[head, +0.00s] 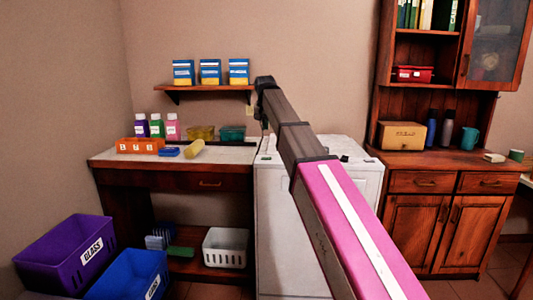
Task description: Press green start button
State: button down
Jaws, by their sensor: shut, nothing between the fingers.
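A white washing-machine-like appliance (283,225) stands in the middle, right of the wooden counter. My arm reaches over it from the lower right and bends down at its far end. My gripper (264,127) is small and dark there, above the back left part of the appliance's top. It looks shut and holds nothing. I cannot make out a green start button for certain; my arm covers part of the appliance's top and front. Whether the fingertips touch anything cannot be told.
A shelf (212,88) with boxes hangs above. A purple bin (65,254) and a blue bin (127,276) stand lower left. A wooden cabinet (418,222) stands right.

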aim_at(266, 158)
dwell(0.4)
jog(key=x, duration=1.2)
jog(key=shift+s+f, duration=0.25)
jog(key=shift+f, duration=0.7)
